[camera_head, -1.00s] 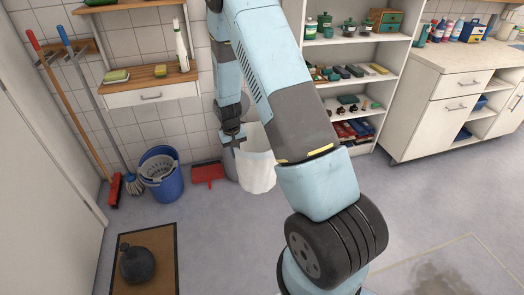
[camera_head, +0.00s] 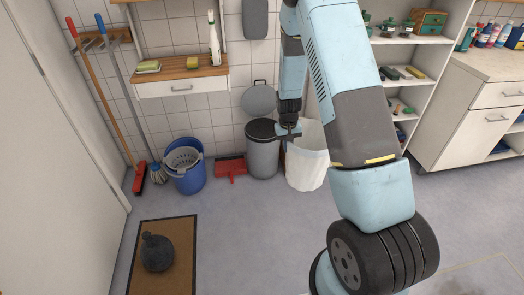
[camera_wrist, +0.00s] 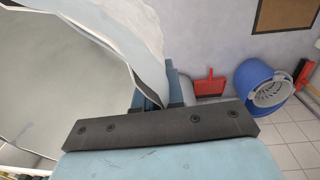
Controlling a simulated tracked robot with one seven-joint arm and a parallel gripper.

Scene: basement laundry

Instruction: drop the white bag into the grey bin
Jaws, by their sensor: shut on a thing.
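The white bag (camera_head: 308,165) hangs open-topped from my gripper (camera_head: 291,133), which is shut on its left edge. The grey bin (camera_head: 263,158) stands against the wall, just left of the bag in the head view. Its dark top faces up, and a round grey lid (camera_head: 258,97) is raised behind it. The bag is beside the bin in the picture, not over its top. In the wrist view the bag (camera_wrist: 60,80) fills the left side, with my fingers (camera_wrist: 163,92) at its edge. A grey piece behind the fingers may be the bin, mostly hidden.
A red dustpan (camera_head: 231,167) and a blue mop bucket (camera_head: 186,168) stand left of the bin. A wall shelf with a drawer (camera_head: 182,87) is above. A dark round weight (camera_head: 157,252) lies on a brown mat (camera_head: 185,270). The middle floor is clear.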

